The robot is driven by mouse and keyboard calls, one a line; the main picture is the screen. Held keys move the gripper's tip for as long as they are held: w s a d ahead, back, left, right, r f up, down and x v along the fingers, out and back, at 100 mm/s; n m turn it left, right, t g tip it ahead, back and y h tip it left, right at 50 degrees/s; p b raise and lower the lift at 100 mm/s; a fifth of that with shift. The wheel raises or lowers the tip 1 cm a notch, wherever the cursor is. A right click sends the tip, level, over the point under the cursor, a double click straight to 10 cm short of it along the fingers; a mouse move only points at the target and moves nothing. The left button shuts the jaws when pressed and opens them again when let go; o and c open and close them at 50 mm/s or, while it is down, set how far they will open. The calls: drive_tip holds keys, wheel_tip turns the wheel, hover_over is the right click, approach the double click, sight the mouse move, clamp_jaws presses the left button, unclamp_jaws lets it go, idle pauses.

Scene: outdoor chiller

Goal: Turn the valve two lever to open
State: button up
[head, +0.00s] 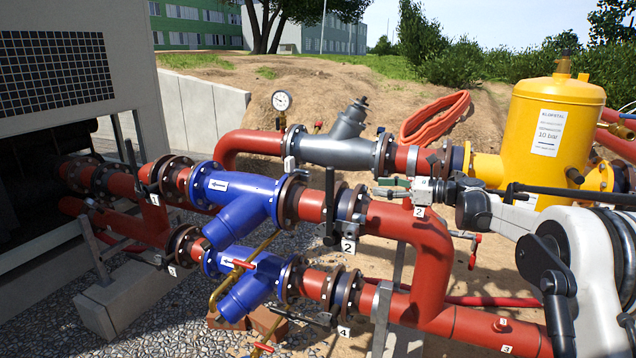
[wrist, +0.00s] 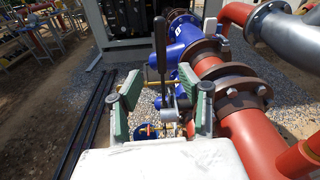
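The valve two lever (head: 330,205) is a long black handle standing upright beside the pipe flange, with a white tag "2" (head: 348,246) just right of its lower end. In the wrist view the lever (wrist: 160,58) rises ahead, seen between my fingers, with a grey lower part. My gripper (head: 386,190) is to the right of the lever in the head view, pointing left toward it. In the wrist view my gripper (wrist: 167,97) is open, with green pads wide apart on both sides of the lever's line. I see no contact; the exact depth gap is unclear.
Red pipes (head: 415,235) and blue valve bodies (head: 238,195) run close to the lever. Another black lever (head: 300,317) lies lower, by tag "4". A yellow tank (head: 556,135) stands at right, a chiller cabinet (head: 60,70) at left. Gravel lies below.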

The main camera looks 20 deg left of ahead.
sight(334, 183)
drive_tip(key=shift+m+g+y, duration=0.3)
drive_tip(key=shift+m+y, duration=0.1)
drive_tip(key=shift+y, duration=0.1)
drive_tip(key=a, duration=0.5)
drive_tip(key=a+f+p, duration=0.1)
drive_tip(key=a, duration=1.1)
drive_tip(key=shift+w+f+p, duration=0.2)
drive_tip(key=shift+f+p, duration=0.2)
clamp_jaws()
